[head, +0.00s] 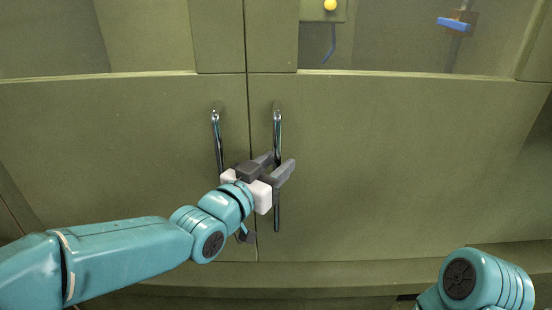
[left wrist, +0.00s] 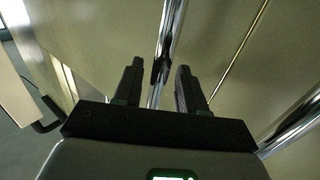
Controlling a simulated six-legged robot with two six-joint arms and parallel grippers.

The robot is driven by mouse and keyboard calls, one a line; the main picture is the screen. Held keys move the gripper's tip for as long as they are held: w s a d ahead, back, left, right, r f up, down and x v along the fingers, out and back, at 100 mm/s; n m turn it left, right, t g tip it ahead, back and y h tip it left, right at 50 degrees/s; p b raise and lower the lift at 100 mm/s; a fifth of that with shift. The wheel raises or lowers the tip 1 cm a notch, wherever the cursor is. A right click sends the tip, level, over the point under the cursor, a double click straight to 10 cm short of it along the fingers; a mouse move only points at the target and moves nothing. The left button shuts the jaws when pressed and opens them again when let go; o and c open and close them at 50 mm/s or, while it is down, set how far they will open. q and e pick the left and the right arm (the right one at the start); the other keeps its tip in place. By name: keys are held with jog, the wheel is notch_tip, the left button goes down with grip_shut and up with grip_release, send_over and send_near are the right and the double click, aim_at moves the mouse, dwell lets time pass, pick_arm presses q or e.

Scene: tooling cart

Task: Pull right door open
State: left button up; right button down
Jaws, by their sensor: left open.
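The right door (head: 400,165) is a wide olive-green panel that looks shut, its edge along the centre seam. Its handle (head: 277,130) is a long upright chrome bar near that seam. My left gripper (head: 280,161) is open at about the middle of this handle, its fingers on either side of the bar. In the left wrist view the handle (left wrist: 170,35) runs between the two open fingers (left wrist: 160,68). I cannot tell whether a finger touches it. The gripper hides part of the bar. Of my right arm only a link shows at the bottom right; its gripper is out of view.
The left door (head: 110,130) has a matching chrome handle (head: 216,130), close beside my left gripper. This second handle also shows in the left wrist view (left wrist: 292,130). Above are glazed panels, with a yellow knob (head: 330,5) and a blue item (head: 453,24) behind or on them.

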pick_arm(q)
jog(key=shift+w+d, duration=0.25)
jog(key=shift+w, duration=0.05)
jog(key=shift+s, duration=0.1)
jog(key=shift+a, duration=0.1)
grip_shut()
